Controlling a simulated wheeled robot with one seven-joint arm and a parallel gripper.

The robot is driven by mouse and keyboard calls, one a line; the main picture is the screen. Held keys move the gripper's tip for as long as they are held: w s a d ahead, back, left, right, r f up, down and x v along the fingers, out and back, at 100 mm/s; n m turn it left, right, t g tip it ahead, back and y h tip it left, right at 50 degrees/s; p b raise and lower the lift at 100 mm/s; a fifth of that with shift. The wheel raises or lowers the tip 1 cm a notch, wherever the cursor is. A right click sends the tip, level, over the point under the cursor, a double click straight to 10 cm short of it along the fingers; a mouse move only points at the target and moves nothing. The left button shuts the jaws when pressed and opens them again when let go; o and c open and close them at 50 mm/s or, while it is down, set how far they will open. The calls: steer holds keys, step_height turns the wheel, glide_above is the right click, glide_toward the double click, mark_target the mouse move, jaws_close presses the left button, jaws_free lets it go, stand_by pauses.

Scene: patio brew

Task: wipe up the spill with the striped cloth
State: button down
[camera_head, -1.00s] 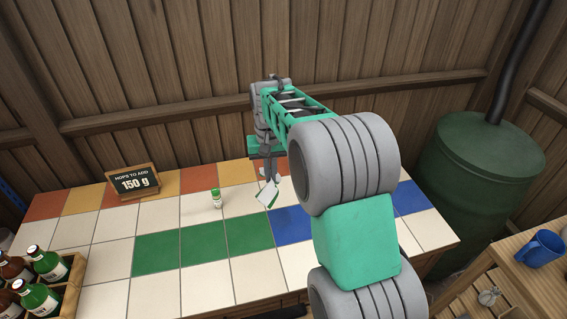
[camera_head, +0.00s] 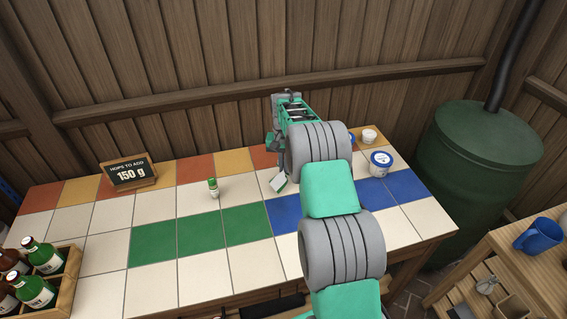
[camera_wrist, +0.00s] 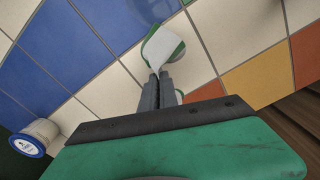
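My gripper (camera_wrist: 158,80) is shut on a white cloth with green edges (camera_wrist: 164,48), which hangs from the fingertips over the tiled table (camera_wrist: 215,25). The same cloth shows in the head view (camera_head: 279,181), above the pale tiles behind the blue ones. I cannot tell whether it touches the tiles. Only its white middle and green edges show. My forearm hides part of the gripper in the head view. I cannot make out a spill in either view; the cloth and arm cover part of the table.
A small green-capped bottle (camera_head: 213,188) stands left of the cloth. A white tub with a blue lid (camera_head: 380,163) and a smaller tub (camera_head: 369,136) stand to the right. A sign (camera_head: 130,174) and a bottle crate (camera_head: 68,285) are at left.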

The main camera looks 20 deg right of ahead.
mark_target(284, 183)
step_height(284, 183, down, 4)
steer(key=shift+r+b, duration=0.1)
steer(key=shift+b, duration=0.75)
steer(key=shift+r, duration=0.1)
steer(key=c, duration=0.6)
jaws_free()
steer(key=shift+f+b, duration=0.65)
steer(key=shift+f, duration=0.5)
steer(key=shift+c, duration=0.5)
jaws_close()
